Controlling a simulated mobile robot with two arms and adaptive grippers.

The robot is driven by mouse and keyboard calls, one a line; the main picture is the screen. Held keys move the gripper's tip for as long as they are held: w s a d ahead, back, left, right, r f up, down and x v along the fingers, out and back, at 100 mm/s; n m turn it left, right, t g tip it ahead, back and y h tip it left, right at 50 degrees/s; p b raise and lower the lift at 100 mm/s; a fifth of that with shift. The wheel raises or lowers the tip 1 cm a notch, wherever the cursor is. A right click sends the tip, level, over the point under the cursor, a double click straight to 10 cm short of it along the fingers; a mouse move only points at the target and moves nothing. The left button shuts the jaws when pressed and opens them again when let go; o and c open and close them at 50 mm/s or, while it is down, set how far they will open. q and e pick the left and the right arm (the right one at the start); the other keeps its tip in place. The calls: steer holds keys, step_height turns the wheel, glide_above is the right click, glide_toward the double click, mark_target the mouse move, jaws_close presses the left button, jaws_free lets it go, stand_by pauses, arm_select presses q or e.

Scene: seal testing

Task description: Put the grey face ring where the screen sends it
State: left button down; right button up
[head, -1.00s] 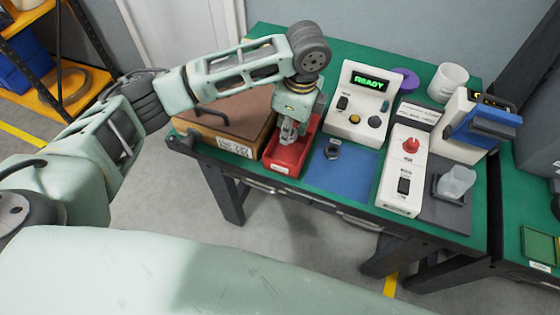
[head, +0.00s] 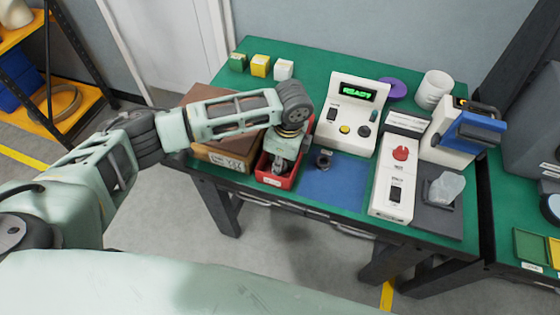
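The screen (head: 357,91) on the white tester (head: 352,117) shows green letters reading READY. A small dark grey ring-like part (head: 323,159) lies on the blue mat (head: 338,185); I cannot tell whether it is the grey face ring. My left gripper (head: 278,166) points down at the red bin (head: 274,180), left of the mat. Its fingers are small and partly hidden by the arm and bin, so I cannot see whether they are open or hold anything. The bin's contents are mostly hidden. My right gripper is not in view.
A brown-topped box (head: 221,158) stands left of the bin, under my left arm. Small green, yellow and white boxes (head: 260,66) stand behind. To the right are a white switch unit (head: 394,185), a blue-and-white device (head: 465,130), a white cup (head: 434,89) and a purple disc (head: 392,88).

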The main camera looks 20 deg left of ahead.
mark_target(285, 167)
arm_select(q)
steer(key=c, duration=1.6)
jaws_free()
steer(key=shift+o, duration=0.8)
steer(key=shift+r, duration=0.45)
step_height(285, 167, up, 11)
steer(key=d+b, duration=0.1)
steer(key=shift+d+b, duration=0.2)
steer(key=shift+b, duration=0.15)
